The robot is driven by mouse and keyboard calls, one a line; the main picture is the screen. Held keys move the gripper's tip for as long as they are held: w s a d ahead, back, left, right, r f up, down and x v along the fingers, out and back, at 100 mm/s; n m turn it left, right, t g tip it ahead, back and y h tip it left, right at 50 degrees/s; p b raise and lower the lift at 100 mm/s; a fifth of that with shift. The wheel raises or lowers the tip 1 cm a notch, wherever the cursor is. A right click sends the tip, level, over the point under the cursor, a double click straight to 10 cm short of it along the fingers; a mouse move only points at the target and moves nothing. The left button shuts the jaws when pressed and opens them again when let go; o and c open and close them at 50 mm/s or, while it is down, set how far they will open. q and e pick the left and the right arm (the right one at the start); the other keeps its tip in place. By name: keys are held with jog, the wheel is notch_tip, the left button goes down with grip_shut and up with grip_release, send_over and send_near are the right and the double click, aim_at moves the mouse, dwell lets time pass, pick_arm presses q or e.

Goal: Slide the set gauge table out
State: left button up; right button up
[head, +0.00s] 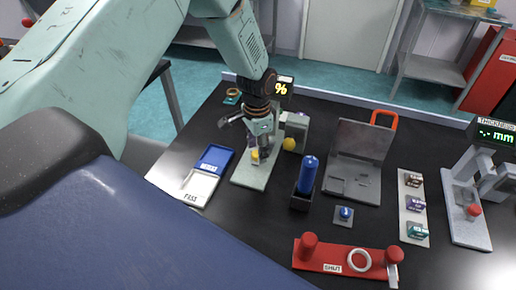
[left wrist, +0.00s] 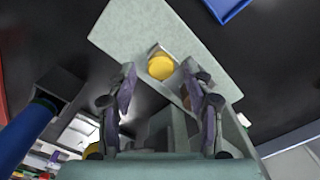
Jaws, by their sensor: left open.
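The set gauge, with a yellow % display (head: 281,88), stands on a pale green base (head: 247,176) at the back left of the bench. A small metal piece with a yellow knob (head: 255,154) sits on this base; I take it for the gauge's table. The left wrist view shows the round yellow knob (left wrist: 161,67) in a metal bracket on the pale base (left wrist: 135,27). My left gripper (head: 262,142) points down over the base. In the left wrist view its open fingers (left wrist: 158,88) stand either side, the knob beyond their tips; contact cannot be told. My right gripper is not in view.
A blue and white tray (head: 201,187) lies left of the gauge. A yellow ball (head: 289,144) and a blue cylinder in a black holder (head: 303,192) are close on its right. A red jig (head: 345,264) lies in front. Black bench is bare between the tray and jig.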

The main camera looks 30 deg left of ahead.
pick_arm(q)
jog(key=shift+s+a+f, duration=0.1)
jog(key=shift+a+f, duration=0.1)
jog(key=shift+f, duration=0.35)
jog(key=shift+d+r, duration=0.1)
jog(key=shift+c, duration=0.8)
jog(key=c, duration=0.5)
grip_shut()
